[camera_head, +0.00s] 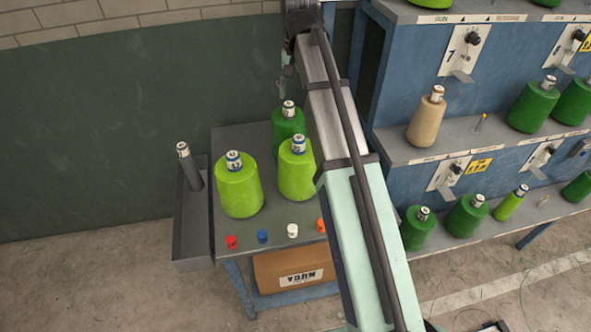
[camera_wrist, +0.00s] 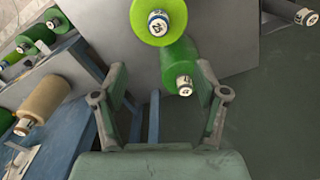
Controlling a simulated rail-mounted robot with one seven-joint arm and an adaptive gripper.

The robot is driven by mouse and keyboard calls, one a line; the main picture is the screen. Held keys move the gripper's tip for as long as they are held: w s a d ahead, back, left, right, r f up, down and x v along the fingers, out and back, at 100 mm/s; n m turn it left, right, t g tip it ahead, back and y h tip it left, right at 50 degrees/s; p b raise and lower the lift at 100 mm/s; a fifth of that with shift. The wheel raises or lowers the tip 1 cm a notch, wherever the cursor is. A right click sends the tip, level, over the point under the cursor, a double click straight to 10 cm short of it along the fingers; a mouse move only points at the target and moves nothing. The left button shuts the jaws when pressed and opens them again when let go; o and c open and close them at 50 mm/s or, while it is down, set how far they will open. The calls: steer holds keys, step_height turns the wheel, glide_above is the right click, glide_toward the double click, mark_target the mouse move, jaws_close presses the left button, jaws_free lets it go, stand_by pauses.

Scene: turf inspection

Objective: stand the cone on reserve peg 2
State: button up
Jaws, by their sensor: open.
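Two light green cones (camera_head: 239,190) (camera_head: 297,175) and a dark green cone (camera_head: 288,124) stand on a grey table (camera_head: 285,228). In the wrist view, my gripper (camera_wrist: 161,82) is open and empty. Its fingers are apart, with the dark green cone (camera_wrist: 180,60) showing beyond and between them; I see no contact. A light green cone (camera_wrist: 160,22) shows above it. In the head view my arm hides part of the table, and the gripper is mostly hidden. I cannot tell which peg is reserve peg 2.
A blue rack (camera_head: 420,112) at the right holds a beige cone (camera_head: 427,118), several green cones and a bare peg (camera_head: 480,123). A tray (camera_head: 192,240) at the left holds a grey tube (camera_head: 190,168). Small coloured caps line the table's front; a carton (camera_head: 290,268) sits below.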

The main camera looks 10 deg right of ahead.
steer(key=p, duration=0.2)
glide_above(299, 138)
step_height(299, 138, down, 11)
steer(key=shift+r, duration=0.15)
steer(key=shift+f+p, duration=1.3)
steer(key=shift+f, duration=1.8)
jaws_close()
